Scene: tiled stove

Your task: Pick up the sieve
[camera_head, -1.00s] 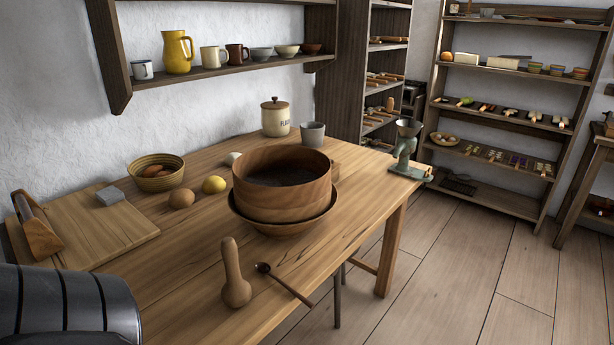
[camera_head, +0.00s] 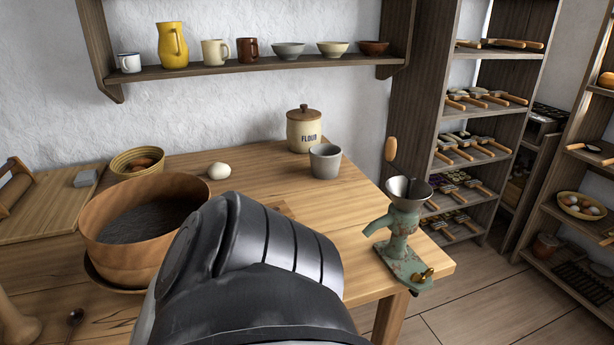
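The sieve (camera_head: 112,238) is a wide round wooden hoop with a dark mesh inside. It sits at the left on the table, on top of a wooden bowl (camera_head: 100,277) whose rim shows below it. A dark grey and black arm link of mine fills the bottom middle and hides the sieve's right side. Neither of my grippers is in view.
The wooden table (camera_head: 275,178) also bears a flour jar (camera_head: 304,130), a grey cup (camera_head: 325,161), a white egg (camera_head: 219,171), a basket (camera_head: 128,161) and a green grinder (camera_head: 400,235). A wall shelf (camera_head: 200,70) hangs above.

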